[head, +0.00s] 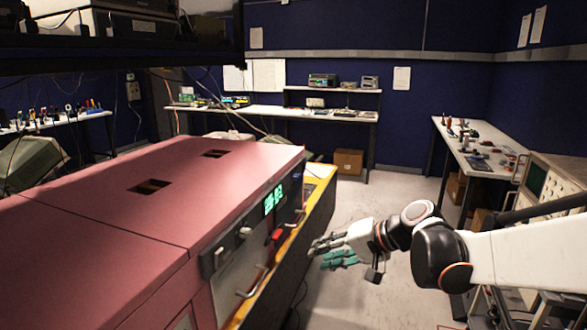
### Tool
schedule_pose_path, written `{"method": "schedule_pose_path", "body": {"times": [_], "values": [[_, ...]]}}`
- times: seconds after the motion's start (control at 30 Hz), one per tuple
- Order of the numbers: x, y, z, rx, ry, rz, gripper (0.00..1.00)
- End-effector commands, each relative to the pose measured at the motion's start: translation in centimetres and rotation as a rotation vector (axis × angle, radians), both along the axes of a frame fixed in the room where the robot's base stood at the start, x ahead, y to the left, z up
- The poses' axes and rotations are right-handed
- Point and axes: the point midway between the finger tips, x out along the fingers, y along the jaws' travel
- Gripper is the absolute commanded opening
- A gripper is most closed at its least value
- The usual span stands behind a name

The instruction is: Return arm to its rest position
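My arm (520,255) reaches in from the right edge of the head view and bends at dark joints. My gripper (322,256), white with teal parts, points left toward the front of the pink-topped machine (90,205). It appears close to the machine's front panel (235,280), near a red handle or switch. I cannot tell whether it touches the panel. No object shows in the gripper. Its fingers are small and seen at an angle, so their opening is unclear.
A yellow ledge (320,172) runs along the machine's front. A workbench (475,150) and an oscilloscope (545,185) stand at right, close to my arm. Another bench (270,111) lines the back wall. A dark shelf (130,50) overhangs at upper left. Floor (385,195) between is clear.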

Motion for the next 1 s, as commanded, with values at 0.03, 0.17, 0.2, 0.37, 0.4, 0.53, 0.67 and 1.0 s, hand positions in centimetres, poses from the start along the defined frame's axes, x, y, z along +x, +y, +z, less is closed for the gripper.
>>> {"method": "schedule_pose_path", "body": {"times": [0.03, 0.17, 0.2, 0.37, 0.4, 0.53, 0.67, 1.0], "values": [[-1.6, -0.2, 0.4, -0.044, -0.004, -0.004, 0.3], [-5.0, -1.4, 0.8, -0.165, -0.017, -0.016, 0.3], [-6.1, -1.7, 0.9, -0.201, -0.022, -0.019, 0.3], [-10.4, -3.6, 1.0, -0.349, -0.045, -0.028, 0.3], [-11.5, -4.1, 1.0, -0.385, -0.052, -0.031, 0.3], [-14.9, -5.8, 0.7, -0.505, -0.078, -0.035, 0.3], [-18.2, -7.6, 0.3, -0.623, -0.107, -0.037, 0.3], [-24.0, -11.5, -1.1, -0.859, -0.177, -0.031, 0.3]]}}
